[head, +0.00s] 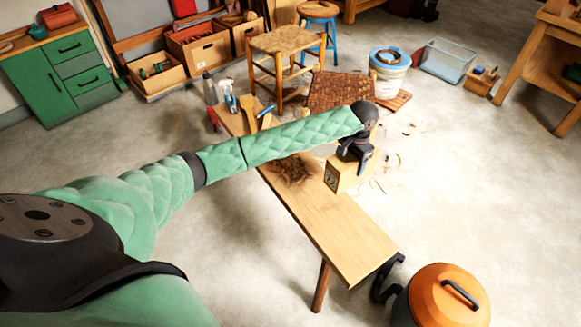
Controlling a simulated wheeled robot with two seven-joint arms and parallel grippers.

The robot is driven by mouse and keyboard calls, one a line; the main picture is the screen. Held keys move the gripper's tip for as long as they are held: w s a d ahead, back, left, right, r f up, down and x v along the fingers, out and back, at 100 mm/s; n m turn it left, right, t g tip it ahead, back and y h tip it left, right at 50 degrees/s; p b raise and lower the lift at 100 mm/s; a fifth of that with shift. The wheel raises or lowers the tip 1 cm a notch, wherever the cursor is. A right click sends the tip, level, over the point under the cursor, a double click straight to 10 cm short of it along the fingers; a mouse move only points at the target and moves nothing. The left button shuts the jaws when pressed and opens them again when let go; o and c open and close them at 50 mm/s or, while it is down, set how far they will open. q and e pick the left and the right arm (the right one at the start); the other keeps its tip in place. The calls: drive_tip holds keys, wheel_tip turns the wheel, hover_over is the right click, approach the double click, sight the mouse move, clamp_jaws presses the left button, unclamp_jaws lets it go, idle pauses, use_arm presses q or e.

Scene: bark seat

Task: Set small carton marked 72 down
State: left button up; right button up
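The small carton (341,178) is a tan box with a dark-framed label on its front face; the number on it is too small to read surely. It is at the right side of the wooden bench (325,222), over or on the bench top; I cannot tell if its base touches. My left gripper (356,158), black, at the end of the green padded arm, is at the carton's top with its fingers around the upper part. It looks shut on the carton, though the fingers partly hide the contact. My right gripper is not in view.
Wood shavings (290,170) lie on the bench left of the carton; the near bench end is bare. An orange lidded vessel (445,295) stands by that end. A woven stool (288,45), a woven brown panel (340,90) and a white bucket (389,72) are behind.

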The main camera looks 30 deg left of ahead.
use_arm(q)
drive_tip(key=shift+w+a+f, duration=0.1)
drive_tip(key=shift+a+f, duration=0.05)
drive_tip(key=shift+f, duration=0.05)
drive_tip(key=shift+s+a+f, duration=0.65)
drive_tip(key=shift+a+f, duration=1.1)
drive_tip(key=shift+f, duration=0.05)
drive_tip(key=shift+s+a+f, duration=0.65)
drive_tip(key=shift+a+f, duration=1.1)
drive_tip(key=shift+a, duration=0.05)
drive_tip(key=shift+s+a+f, duration=0.65)
drive_tip(key=shift+a+f, duration=1.1)
drive_tip(key=shift+f, duration=0.05)
drive_tip(key=o, duration=1.2)
